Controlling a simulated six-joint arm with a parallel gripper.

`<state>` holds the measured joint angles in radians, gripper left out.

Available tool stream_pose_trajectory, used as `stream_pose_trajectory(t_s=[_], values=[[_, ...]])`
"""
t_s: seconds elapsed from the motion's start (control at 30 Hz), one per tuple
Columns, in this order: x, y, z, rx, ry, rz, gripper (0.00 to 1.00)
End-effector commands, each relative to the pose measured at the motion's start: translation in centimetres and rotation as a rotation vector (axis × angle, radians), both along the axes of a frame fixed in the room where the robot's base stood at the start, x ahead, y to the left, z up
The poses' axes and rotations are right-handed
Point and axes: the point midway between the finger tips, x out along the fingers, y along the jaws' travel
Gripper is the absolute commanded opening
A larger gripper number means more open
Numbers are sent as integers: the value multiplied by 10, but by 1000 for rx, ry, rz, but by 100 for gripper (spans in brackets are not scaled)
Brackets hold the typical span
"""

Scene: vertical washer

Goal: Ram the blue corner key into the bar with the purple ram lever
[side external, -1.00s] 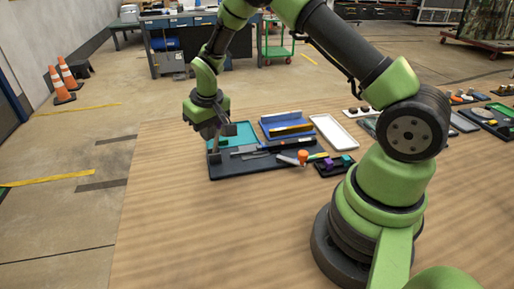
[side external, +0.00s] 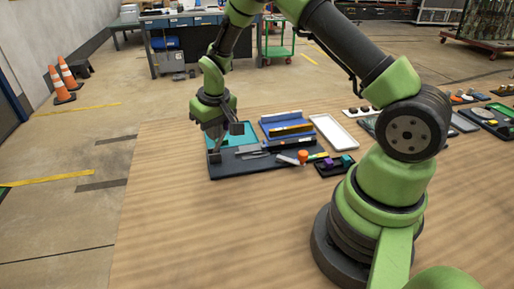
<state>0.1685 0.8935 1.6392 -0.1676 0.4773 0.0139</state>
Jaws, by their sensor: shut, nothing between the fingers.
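My gripper (side external: 218,141) points down over the left end of a dark fixture board (side external: 238,170). Its fingers are shut and empty, just above or beside a small grey upright piece (side external: 215,158) at the board's left edge; contact cannot be told. A teal panel (side external: 240,134) lies behind the gripper and is partly covered by it. Grey and dark bar-like parts (side external: 251,154) lie along the board. A small purple piece (side external: 328,163) sits in a dark tray at right; I cannot tell whether it is the ram lever. The blue corner key cannot be made out.
An orange-topped piece (side external: 303,156) and a white piece lie at the board's right end. A blue tray (side external: 280,121) with bars and a white tray (side external: 333,132) stand behind. The wooden table (side external: 200,235) in front is clear.

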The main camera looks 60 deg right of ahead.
Motion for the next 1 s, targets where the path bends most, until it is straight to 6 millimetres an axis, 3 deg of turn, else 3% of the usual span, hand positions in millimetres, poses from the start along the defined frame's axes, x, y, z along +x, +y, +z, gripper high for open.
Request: stream_pose_trajectory(t_s=[1.0], values=[[44, 45, -3, 0, 4, 2, 0]])
